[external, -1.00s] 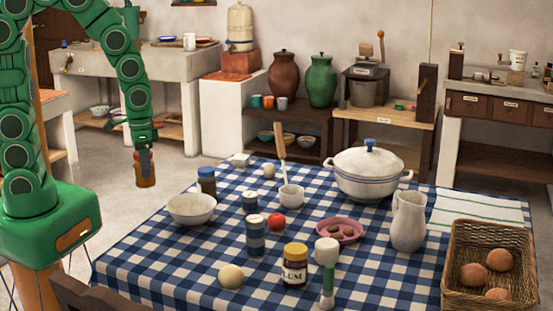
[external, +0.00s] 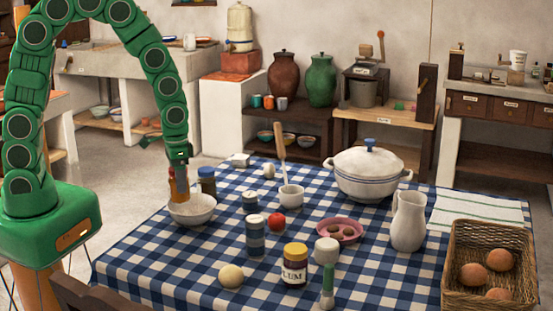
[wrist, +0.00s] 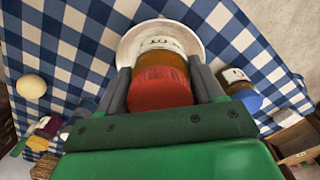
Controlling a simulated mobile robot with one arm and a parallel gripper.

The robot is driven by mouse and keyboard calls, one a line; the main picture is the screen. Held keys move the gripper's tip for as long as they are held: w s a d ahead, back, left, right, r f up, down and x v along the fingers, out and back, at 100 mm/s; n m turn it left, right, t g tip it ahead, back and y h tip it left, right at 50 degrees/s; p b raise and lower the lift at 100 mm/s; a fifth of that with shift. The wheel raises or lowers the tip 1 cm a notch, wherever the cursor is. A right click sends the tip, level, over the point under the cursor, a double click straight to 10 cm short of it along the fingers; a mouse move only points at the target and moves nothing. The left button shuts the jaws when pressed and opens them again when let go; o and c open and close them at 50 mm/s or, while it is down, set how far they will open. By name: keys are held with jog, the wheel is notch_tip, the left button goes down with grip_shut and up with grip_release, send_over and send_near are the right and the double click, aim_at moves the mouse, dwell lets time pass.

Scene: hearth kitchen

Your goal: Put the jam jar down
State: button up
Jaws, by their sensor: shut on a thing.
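My gripper (external: 178,168) is shut on a jam jar (external: 179,189) with amber contents. In the wrist view the held jar's red lid (wrist: 160,88) sits between the two fingers, with a pale, partly readable label beyond it. The jar hangs roughly upright at the table's left side. It overlaps the white bowl (external: 197,213) in the external view, and the bowl's rim (wrist: 197,32) shows behind it in the wrist view. I cannot tell whether the jar is over the bowl or touches it. Another jar, labelled PLUM with a yellow lid (external: 295,265), stands at the table's front.
A blue-lidded jar (external: 207,180) stands close right of the held jar. Blue-grey tins (external: 255,238), a red tomato-like item (external: 277,223), a small cup (external: 291,197) and a pale ball (external: 231,276) are farther right. The checked cloth (external: 165,262) is clear at the front left.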

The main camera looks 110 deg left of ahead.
jog(key=shift+w+a+f, duration=0.3)
jog(key=shift+w+f, duration=0.1)
jog(key=shift+f, duration=0.2)
jog(key=shift+w+a+f, duration=0.25)
jog(key=shift+w+f, duration=0.15)
jog(key=shift+f, duration=0.15)
jog(key=shift+w+a+f, duration=0.3)
jog(key=shift+w+f, duration=0.1)
jog(key=shift+f, duration=1.85)
jog(key=o, duration=1.4)
jog(key=shift+f, duration=0.1)
notch_tip(320, 180, up, 11)
jog(key=shift+w+a+r, duration=0.1)
jog(key=shift+r, duration=0.55)
